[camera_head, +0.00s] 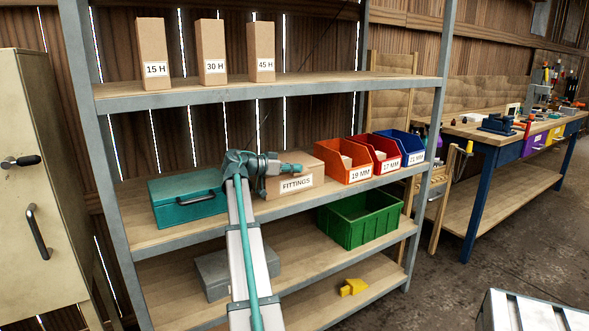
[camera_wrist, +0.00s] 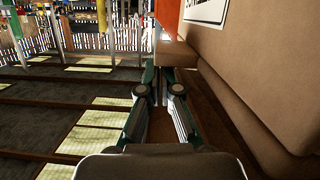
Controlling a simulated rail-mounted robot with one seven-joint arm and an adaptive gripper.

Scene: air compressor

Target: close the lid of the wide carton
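The wide carton (camera_head: 298,187) is brown, labelled FITTINGS, and sits on the middle shelf between the teal toolbox and the orange bin. In the head view its top looks brown, but my gripper covers its left part and I cannot tell how the lid stands. My gripper (camera_head: 298,168) points right, close in front of or above the carton's upper left part. In the wrist view, brown carton surfaces (camera_wrist: 255,60) fill the right side. My gripper's two fingers (camera_wrist: 160,75) lie close together beside them, with nothing visibly held; contact with the carton is unclear.
The teal toolbox (camera_head: 187,200) stands left of the carton. Orange (camera_head: 343,160), red (camera_head: 377,153) and blue (camera_head: 403,147) bins stand to its right. A green crate (camera_head: 360,219) is below. The upper shelf (camera_head: 330,83) holds three tall cartons (camera_head: 211,52) overhead.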

